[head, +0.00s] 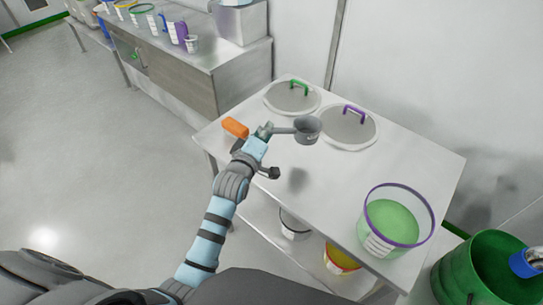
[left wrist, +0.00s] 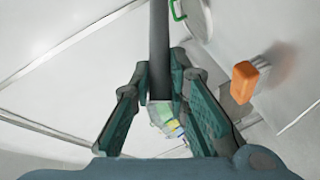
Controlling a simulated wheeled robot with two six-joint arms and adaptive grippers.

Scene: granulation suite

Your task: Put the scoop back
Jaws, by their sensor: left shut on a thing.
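The grey scoop (head: 307,130) is in the head view, its round cup held above the white table with a shadow on the tabletop below it. My left gripper (head: 265,131) is shut on the scoop's handle, and the cup points to the right. In the left wrist view the dark handle (left wrist: 158,45) runs up between the fingers of my left gripper (left wrist: 160,105). The scoop's cup is not seen in that view. My right gripper is in neither view.
Buckets stand on the lower shelf. A green bin (head: 480,270) stands at right.

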